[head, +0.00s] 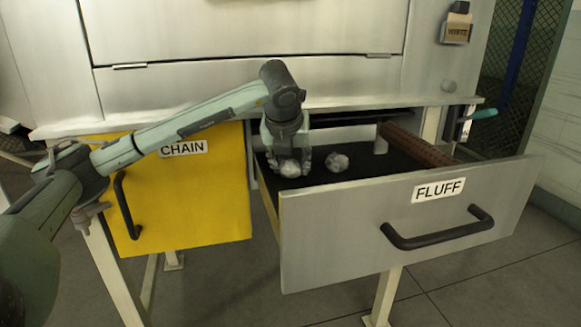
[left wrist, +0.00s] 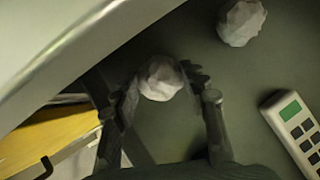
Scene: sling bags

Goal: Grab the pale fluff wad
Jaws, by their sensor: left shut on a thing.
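A pale fluff wad (head: 290,169) is between the fingers of my left gripper (head: 289,163), low inside the open drawer labelled FLUFF (head: 340,240). The left wrist view shows this wad (left wrist: 160,78) between the two dark fingertips, with the gripper (left wrist: 160,82) shut on it. Whether the wad still touches the drawer floor I cannot tell. A second pale crumpled wad (head: 337,162) lies apart on the dark drawer floor, to the right of the gripper; it also shows at the top right of the left wrist view (left wrist: 241,22). My right gripper is not in view.
A yellow CHAIN drawer front (head: 190,210) stands left of the open drawer. The counter edge (head: 350,105) overhangs the drawer's back. A brown cylinder (head: 415,145) lies at the drawer's right. A keypad device with a green screen (left wrist: 295,125) lies right of the gripper.

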